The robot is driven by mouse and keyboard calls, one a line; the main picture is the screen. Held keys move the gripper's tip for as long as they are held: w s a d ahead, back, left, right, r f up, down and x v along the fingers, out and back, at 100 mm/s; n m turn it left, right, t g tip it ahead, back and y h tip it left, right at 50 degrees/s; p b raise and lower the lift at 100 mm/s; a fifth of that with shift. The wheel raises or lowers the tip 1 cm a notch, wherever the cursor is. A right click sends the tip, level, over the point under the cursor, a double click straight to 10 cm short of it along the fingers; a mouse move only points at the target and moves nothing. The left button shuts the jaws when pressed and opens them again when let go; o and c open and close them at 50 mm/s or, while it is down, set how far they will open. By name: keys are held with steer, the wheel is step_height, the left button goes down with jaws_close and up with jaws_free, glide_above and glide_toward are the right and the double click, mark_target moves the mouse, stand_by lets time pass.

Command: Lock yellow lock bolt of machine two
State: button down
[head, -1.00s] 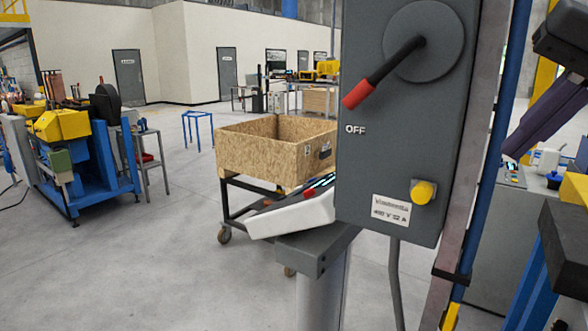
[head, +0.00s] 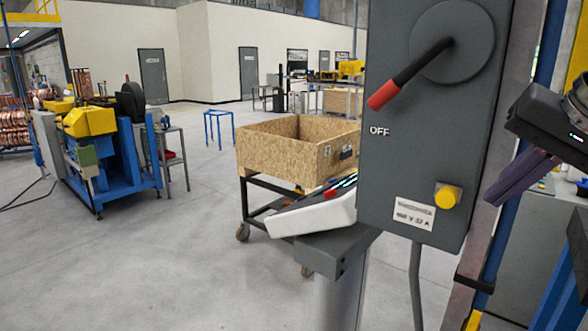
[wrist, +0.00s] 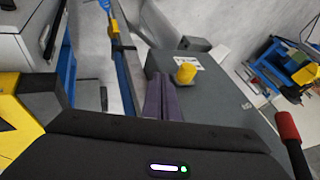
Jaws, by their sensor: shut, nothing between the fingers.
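The yellow lock bolt (head: 447,196) sticks out of the lower right of the grey switch box (head: 400,165) in the head view. It also shows in the wrist view (wrist: 186,73), just right of my fingertips. My gripper (head: 492,197) comes in from the right, its purple fingers shut and empty. Its tips are at about the bolt's height, with a visible gap to the bolt. In the wrist view the fingers (wrist: 157,84) lie together beside the box's edge.
A black lever with a red handle (head: 383,96) points down-left above the "OFF" mark on the box. A rusty post (head: 490,210) and blue post stand right of the box. A wooden crate (head: 280,158) on a cart stands behind at left.

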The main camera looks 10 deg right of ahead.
mark_target(446, 196)
steer(key=shift+w+a+f, duration=0.2)
steer(key=shift+w+a, duration=0.4)
steer(key=shift+w, duration=0.15)
steer(key=shift+w+a+f, duration=0.15)
steer(key=shift+w+a, duration=0.45)
steer(key=shift+w, duration=0.15)
